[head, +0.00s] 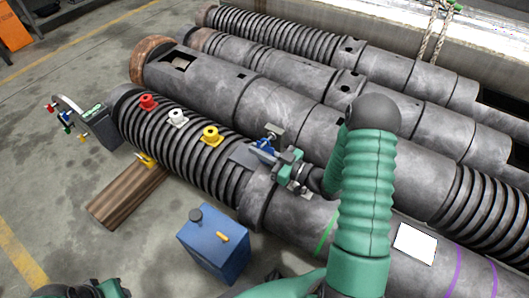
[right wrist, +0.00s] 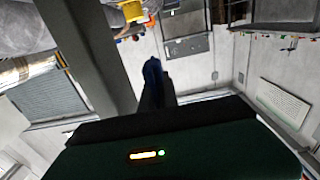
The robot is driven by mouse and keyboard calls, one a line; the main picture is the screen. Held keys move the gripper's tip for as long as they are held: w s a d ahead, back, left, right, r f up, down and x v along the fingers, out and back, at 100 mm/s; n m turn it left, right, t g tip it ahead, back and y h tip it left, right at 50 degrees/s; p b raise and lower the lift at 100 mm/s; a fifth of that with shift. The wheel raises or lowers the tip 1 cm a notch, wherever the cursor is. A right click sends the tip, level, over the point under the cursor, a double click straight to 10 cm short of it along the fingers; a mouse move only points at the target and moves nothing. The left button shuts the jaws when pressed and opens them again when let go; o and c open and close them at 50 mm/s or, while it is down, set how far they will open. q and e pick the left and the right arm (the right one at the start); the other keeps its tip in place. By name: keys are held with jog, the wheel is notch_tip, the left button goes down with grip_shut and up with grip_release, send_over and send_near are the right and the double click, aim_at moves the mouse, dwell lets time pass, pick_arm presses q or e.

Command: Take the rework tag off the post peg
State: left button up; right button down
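A small blue piece (head: 264,147), which may be the rework tag, shows beside a grey plate-like fixture (head: 243,155) on the near barrel. No writing on it is readable. My right gripper (head: 279,158) is right at the blue piece, reaching in from the right. In the right wrist view a blue piece (right wrist: 152,70) shows at the tip of the dark fingers, which look close together. Whether they grip it is unclear. A grey post-like bar (right wrist: 88,60) runs beside them; its peg is not clearly visible. My left gripper (head: 92,290) is only partly in view at the bottom left edge.
Red (head: 148,101), white (head: 177,118) and yellow (head: 210,135) fittings sit on the ribbed near barrel (head: 185,155). A blue can (head: 214,243) and a wooden block (head: 128,196) stand in front of it. A rack with small coloured items (head: 68,118) is at left.

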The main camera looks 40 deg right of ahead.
jog(key=shift+a, duration=0.1)
jog(key=s+a+r+p, duration=0.1)
jog(key=s+a, duration=0.3)
jog(key=a, duration=0.6)
dwell(0.7)
jog(key=shift+s, duration=0.1)
